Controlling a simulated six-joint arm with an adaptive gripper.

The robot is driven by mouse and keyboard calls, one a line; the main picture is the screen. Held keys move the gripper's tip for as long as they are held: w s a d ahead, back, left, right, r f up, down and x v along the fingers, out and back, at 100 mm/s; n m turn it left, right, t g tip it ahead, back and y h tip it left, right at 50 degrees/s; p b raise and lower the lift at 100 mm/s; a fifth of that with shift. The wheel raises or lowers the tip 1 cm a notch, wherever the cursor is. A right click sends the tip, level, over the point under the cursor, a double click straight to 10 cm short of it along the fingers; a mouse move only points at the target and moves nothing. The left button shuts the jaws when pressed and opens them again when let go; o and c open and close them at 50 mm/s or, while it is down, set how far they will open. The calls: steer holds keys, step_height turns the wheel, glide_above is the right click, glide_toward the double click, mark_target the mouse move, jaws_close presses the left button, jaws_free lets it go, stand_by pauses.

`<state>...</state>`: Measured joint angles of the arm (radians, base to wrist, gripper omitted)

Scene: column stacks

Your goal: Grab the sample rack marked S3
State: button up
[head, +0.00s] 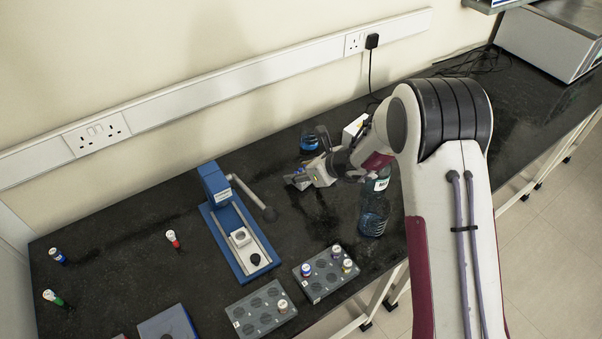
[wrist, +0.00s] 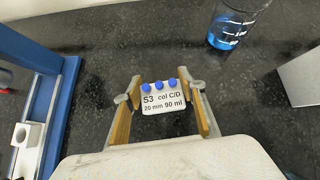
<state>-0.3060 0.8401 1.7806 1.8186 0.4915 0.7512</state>
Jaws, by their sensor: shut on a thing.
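The sample rack (wrist: 163,100) has a white label reading "S3 col C/D 20 min 90 ml" and a row of blue caps along its far edge. My gripper (wrist: 165,88) is shut on it, with one wood-coloured finger pad at its left and one at its right. In the head view my gripper (head: 312,174) is low over the dark bench, and the rack (head: 298,181) shows only as a small shape at its fingertips. Whether the rack touches the bench is hard to tell.
A beaker of blue liquid (head: 309,143) stands just behind my gripper, with a white box (head: 354,130) to its right. A dark bottle (head: 374,212) stands right and nearer. A blue lever device (head: 238,228) is left. Grey vial blocks (head: 326,273) lie in front.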

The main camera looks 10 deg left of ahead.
mark_target(301, 169)
steer(key=shift+r, duration=4.9)
